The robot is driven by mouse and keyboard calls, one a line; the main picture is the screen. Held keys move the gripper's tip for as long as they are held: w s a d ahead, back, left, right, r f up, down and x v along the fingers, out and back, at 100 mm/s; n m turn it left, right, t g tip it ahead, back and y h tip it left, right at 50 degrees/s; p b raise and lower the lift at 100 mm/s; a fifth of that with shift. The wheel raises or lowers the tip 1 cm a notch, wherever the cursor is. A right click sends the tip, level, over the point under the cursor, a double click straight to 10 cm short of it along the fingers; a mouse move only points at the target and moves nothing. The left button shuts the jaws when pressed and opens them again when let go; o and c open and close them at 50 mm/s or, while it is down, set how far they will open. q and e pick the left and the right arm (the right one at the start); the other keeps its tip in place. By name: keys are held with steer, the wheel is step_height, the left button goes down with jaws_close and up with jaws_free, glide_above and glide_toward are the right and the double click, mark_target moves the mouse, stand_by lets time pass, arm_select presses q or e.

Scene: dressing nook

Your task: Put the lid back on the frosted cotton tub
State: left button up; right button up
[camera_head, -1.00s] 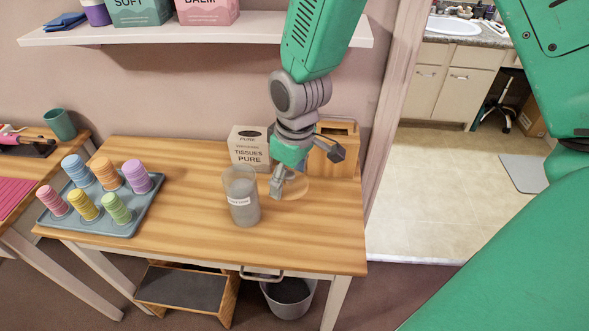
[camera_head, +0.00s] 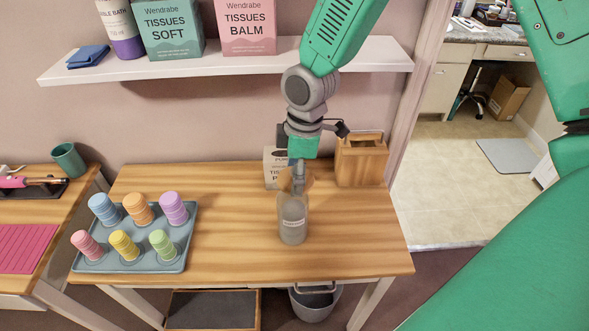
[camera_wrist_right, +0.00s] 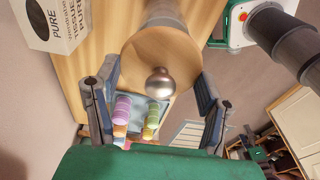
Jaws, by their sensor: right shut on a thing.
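The frosted cotton tub (camera_head: 292,222) is a cloudy grey cylinder with a pale label, upright near the front right of the wooden table. The lid (camera_head: 284,182) is a tan wooden disc with a round metal knob (camera_wrist_right: 158,82). My right gripper (camera_head: 298,178) is shut on the lid, which shows between its fingers in the wrist view (camera_wrist_right: 140,55). The lid is at the tub's mouth in the head view; the gripper partly hides it, so I cannot tell whether they touch. My left gripper is not in view.
A blue-grey tray (camera_head: 140,262) of several coloured stacks stands at the left of the table (camera_head: 235,240). A tissue box (camera_head: 271,172) and a wooden box (camera_head: 362,165) stand behind the tub. A shelf (camera_head: 240,65) with boxes hangs above. The table's right front is clear.

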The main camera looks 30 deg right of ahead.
steer(key=shift+a+f+b, duration=0.1)
steer(key=shift+f+b, duration=0.3)
steer(key=shift+f, duration=0.25)
steer(key=shift+w+a+f+b, duration=0.1)
steer(key=shift+a+f+b, duration=0.2)
steer(key=shift+f+b, duration=0.3)
steer(key=shift+a+f+b, duration=0.25)
steer(key=shift+f+b, duration=0.15)
steer(key=shift+b, duration=0.25)
steer(key=shift+a+f, duration=0.15)
steer(key=shift+f, duration=0.4)
steer(key=shift+d+f, duration=0.3)
steer(key=shift+f, duration=0.05)
steer(key=shift+d, duration=0.35)
steer(key=shift+a, duration=0.5)
steer(key=shift+d, duration=0.1)
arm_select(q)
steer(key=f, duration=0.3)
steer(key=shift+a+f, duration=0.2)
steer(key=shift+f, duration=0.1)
arm_select(e)
steer(key=shift+d, duration=0.25)
